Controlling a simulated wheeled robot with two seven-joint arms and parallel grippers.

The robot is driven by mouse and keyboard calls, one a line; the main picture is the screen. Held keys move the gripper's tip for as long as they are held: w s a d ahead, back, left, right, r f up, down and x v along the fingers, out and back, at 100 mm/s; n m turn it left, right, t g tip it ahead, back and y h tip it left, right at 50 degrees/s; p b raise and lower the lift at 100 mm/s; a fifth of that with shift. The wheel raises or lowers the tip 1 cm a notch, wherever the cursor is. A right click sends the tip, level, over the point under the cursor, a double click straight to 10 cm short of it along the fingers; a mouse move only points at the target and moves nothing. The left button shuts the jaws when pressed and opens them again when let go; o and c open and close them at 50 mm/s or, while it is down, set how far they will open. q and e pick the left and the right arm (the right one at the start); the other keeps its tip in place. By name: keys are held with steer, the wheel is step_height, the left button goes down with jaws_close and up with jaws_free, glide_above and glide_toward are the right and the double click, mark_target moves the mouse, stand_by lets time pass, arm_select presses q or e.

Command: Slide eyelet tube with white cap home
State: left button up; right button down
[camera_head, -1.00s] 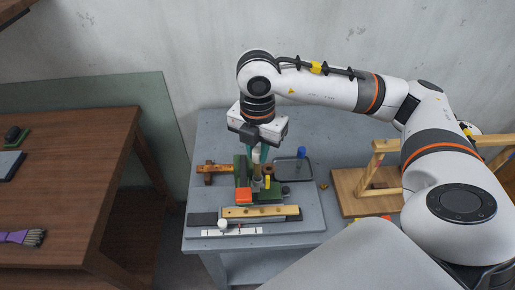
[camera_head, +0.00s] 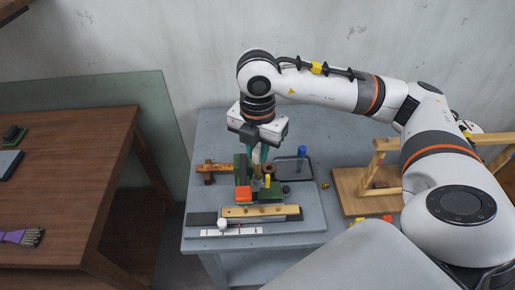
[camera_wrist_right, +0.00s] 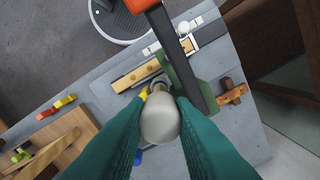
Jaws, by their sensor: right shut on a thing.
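My right gripper (camera_head: 258,153) points down over the grey table with its green fingers shut on the eyelet tube with the white cap. In the right wrist view the pale rounded cap (camera_wrist_right: 160,122) sits between the two green fingers (camera_wrist_right: 159,128) and hides most of the tube below it. The held tube is over or in a brassy holder beside the green press (camera_head: 242,183) with an orange end; how deep it sits is hidden. My left gripper is not in view.
A dark tray (camera_head: 284,169) with a blue-topped piece (camera_head: 302,152) stands behind right of the press. A wooden bar (camera_head: 260,212) and a white strip (camera_head: 240,231) lie in front. A wooden frame (camera_head: 366,180) stands to the right.

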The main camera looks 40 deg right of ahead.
steer(key=shift+f, duration=0.15)
steer(key=c, duration=1.1)
jaws_free()
steer(key=shift+c, duration=0.2)
step_height(320, 180, up, 12)
